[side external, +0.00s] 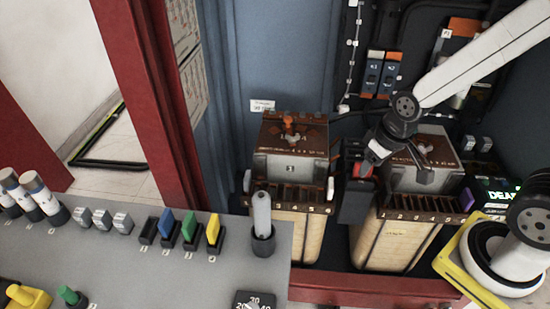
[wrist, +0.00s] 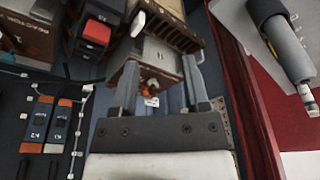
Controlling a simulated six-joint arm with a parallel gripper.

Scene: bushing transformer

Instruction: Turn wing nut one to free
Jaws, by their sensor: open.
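The left transformer (side external: 290,165), marked 1, has a grey box with a brown top plate. On that plate stand an orange part (side external: 288,122) and a small pale wing nut (side external: 293,140). My gripper (side external: 373,152) is to the right of this box, above the gap between the two transformers, apart from the wing nut. In the wrist view my gripper (wrist: 160,63) is open, with nothing held.
A black device with a red block (wrist: 97,32) stands between the transformers, close to my gripper. The right transformer (side external: 405,178) is beneath my wrist. A grey panel (side external: 150,265) with coloured switches is in front. A red frame (side external: 165,110) stands left.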

